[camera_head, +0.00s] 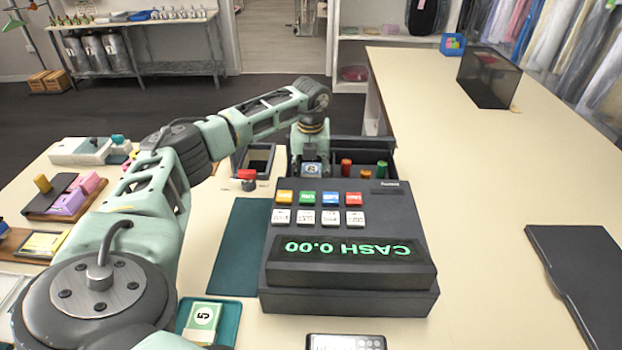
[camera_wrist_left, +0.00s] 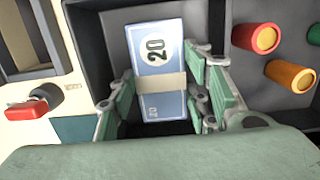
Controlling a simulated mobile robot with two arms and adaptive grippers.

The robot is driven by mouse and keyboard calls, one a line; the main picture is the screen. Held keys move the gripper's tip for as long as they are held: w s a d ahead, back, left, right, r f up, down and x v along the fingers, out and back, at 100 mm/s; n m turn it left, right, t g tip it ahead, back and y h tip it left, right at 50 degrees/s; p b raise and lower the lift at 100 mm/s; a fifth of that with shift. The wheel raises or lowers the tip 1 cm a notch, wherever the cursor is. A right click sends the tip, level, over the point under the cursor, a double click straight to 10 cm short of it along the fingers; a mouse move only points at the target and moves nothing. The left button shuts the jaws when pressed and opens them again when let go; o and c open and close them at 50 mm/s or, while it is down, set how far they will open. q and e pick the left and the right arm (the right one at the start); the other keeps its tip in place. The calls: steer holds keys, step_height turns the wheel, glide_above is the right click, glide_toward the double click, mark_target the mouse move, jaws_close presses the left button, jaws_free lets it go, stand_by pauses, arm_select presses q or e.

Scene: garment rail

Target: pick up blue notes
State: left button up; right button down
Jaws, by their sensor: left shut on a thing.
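The blue notes (camera_wrist_left: 155,50), a banded bundle marked 20, stand in a compartment of the open cash drawer (camera_wrist_left: 95,22). The bundle also shows in the head view (camera_head: 312,170), partly covered by my arm. My left gripper (camera_wrist_left: 160,100) has its green-padded fingers on both sides of the bundle and is shut on it. It also shows in the head view (camera_head: 311,153), reaching down into the drawer behind the cash register (camera_head: 350,220). My right gripper is not in view.
Red, orange and green rolls (camera_head: 346,167) stand in the drawer compartments to the right. A dark bin (camera_head: 253,160) and a red knob (camera_head: 247,175) are left of the drawer. Green notes (camera_head: 203,318) lie in a teal tray (camera_head: 227,325). The right counter (camera_head: 470,190) is mostly clear.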

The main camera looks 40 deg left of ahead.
arm_select(q)
steer(key=shift+r, duration=0.1)
steer(key=shift+c, duration=0.3)
steer(key=shift+r, duration=0.25)
step_height(320, 180, up, 14)
steer(key=p, duration=0.2)
steer(key=shift+r+p, duration=0.25)
steer(key=shift+p, duration=0.15)
steer(key=shift+d+f, duration=0.1)
steer(key=shift+f, duration=0.05)
